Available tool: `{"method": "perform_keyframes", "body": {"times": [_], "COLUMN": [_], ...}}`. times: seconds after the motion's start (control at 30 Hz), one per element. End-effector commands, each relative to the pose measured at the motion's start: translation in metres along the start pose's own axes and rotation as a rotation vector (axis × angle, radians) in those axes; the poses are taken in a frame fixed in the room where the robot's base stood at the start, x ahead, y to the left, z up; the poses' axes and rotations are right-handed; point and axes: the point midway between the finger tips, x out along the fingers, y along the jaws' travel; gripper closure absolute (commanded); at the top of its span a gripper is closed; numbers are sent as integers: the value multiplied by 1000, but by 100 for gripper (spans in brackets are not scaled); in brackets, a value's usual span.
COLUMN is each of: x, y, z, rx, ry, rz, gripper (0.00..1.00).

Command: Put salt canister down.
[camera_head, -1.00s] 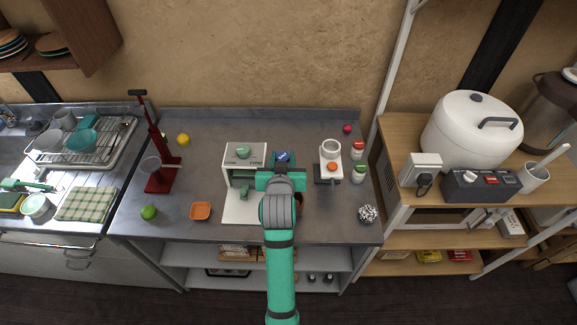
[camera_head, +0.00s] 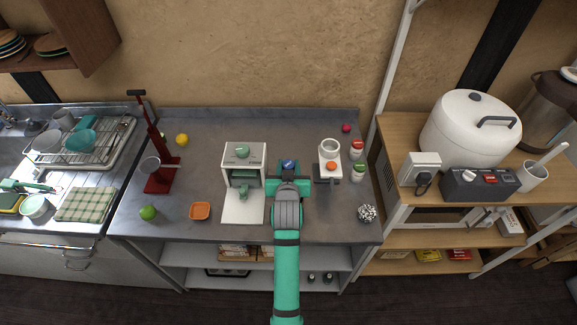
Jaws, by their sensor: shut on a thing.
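The salt canister (camera_head: 289,164) shows as a small dark blue shape with a pale mark, just beyond my gripper. My gripper (camera_head: 288,180) is shut on it, over the metal counter (camera_head: 225,130) between the white appliance and the white grinder-like machine. The gripper and my green arm hide the canister's lower part. I cannot tell whether its base touches the counter.
The white appliance (camera_head: 244,150) with an open front stands close on the left.

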Motion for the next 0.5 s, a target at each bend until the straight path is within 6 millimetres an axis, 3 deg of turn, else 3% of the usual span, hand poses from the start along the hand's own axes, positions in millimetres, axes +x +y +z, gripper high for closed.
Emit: {"method": "perform_keyframes", "body": {"times": [0.1, 0.13, 0.2, 0.5], "x": [1, 1, 1, 1], "y": [0, 0, 0, 0], "z": [3, 3, 2, 2], "rx": [0, 0, 0, 0], "ry": [0, -1, -1, 0], "rz": [0, 0, 0, 0], "gripper": [95, 63, 48, 48]}}
